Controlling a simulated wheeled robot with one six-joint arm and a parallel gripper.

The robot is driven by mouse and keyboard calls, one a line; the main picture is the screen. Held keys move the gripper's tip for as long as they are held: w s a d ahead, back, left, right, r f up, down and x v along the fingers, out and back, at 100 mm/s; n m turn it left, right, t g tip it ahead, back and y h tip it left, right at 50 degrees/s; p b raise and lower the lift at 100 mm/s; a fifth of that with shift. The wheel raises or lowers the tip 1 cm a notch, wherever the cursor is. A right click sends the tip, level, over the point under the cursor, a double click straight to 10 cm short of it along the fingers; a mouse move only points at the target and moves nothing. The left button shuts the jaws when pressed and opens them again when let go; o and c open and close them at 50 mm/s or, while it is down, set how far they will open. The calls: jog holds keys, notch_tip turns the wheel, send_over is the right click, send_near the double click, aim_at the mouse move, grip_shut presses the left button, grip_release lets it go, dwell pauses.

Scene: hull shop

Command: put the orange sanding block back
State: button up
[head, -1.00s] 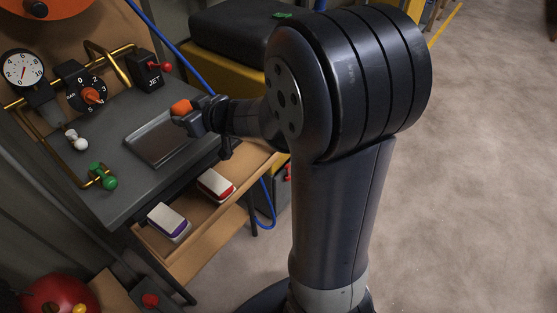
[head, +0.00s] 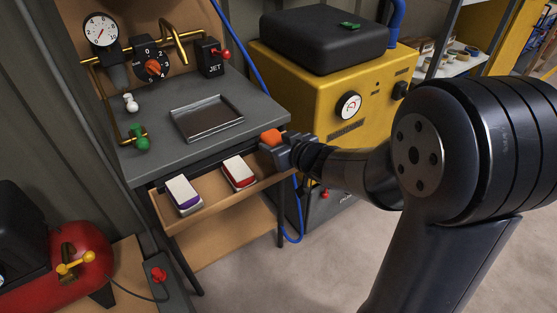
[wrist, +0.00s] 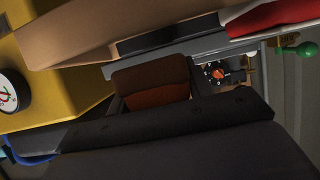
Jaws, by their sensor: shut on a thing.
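The orange sanding block (head: 271,137) is in my gripper (head: 281,146), which is shut on it near the right front edge of the grey bench top. In the wrist view the block (wrist: 150,82) shows as a brown and orange shape between the fingers. An open wooden drawer (head: 216,202) sits under the bench top. In it lie a purple-and-white block (head: 184,195) at the left and a red-and-white block (head: 240,173) to its right. The drawer's right part, near my gripper, shows bare wood.
A metal tray (head: 207,117) lies empty on the bench top (head: 150,165). A green-handled valve (head: 141,142) and the gauge panel stand at the left and back. A yellow machine (head: 320,85) and a blue hose (head: 240,55) are behind my gripper.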

jog(key=shift+f+b, duration=0.95)
jog(key=shift+f, duration=0.8)
jog(key=shift+f, duration=0.2)
jog(key=o, duration=1.1)
jog(key=shift+s+d+r, duration=0.15)
jog(key=shift+s+r, duration=0.05)
jog(key=shift+r, duration=0.15)
jog(key=p+v, duration=0.4)
jog(key=v, duration=0.7)
jog(key=shift+s+d, duration=0.15)
jog(key=shift+s, duration=0.05)
